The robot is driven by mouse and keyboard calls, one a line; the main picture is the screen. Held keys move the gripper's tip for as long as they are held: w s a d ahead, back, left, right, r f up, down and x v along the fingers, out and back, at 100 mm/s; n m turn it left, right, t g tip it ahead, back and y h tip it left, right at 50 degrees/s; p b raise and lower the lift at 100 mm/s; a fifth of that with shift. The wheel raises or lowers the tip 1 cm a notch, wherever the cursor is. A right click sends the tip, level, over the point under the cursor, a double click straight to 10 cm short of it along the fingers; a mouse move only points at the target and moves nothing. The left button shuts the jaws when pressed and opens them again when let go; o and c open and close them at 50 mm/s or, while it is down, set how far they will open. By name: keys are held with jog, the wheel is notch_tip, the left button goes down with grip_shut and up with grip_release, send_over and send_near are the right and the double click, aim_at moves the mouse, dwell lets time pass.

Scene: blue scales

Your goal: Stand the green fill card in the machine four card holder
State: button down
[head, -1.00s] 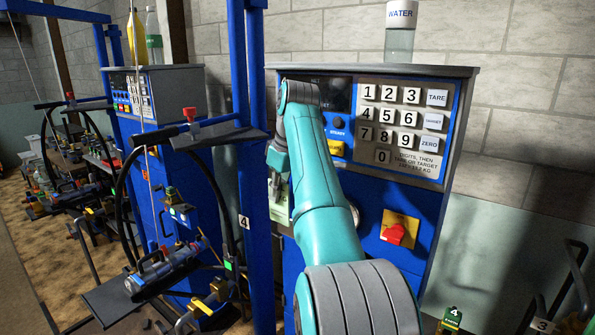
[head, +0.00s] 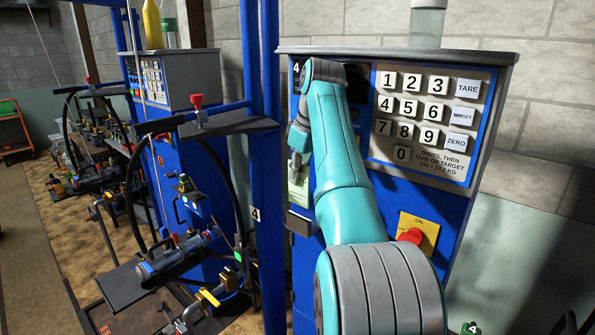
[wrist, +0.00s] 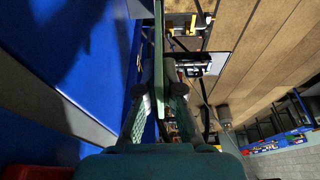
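The green fill card is pale green in the head view (head: 298,190), upright against the left side of the blue machine four (head: 415,215) front. In the wrist view the card (wrist: 159,55) is seen edge-on as a thin green strip between my fingers. My gripper (head: 298,165) is closed on it, pointing down; its fingers also show in the wrist view (wrist: 158,85). A dark grey ledge (head: 301,222), which looks like the card holder, juts from the machine just below the card. I cannot tell whether the card's lower edge touches it.
A blue post (head: 256,214) marked 4 stands close left of my gripper. Left of it are a filling stand with a grey cylinder (head: 172,256) and hoses. The keypad (head: 420,112) and red switch (head: 410,237) are right of my arm. A bottle stands on top.

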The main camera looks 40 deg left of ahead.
aim_at(298, 204)
jog(key=shift+f, duration=2.95)
jog(key=shift+f, duration=0.95)
jog(key=c, duration=1.2)
grip_release()
jog(key=shift+c, duration=0.2)
jog(key=shift+r, duration=0.15)
jog(key=shift+v, duration=3.65)
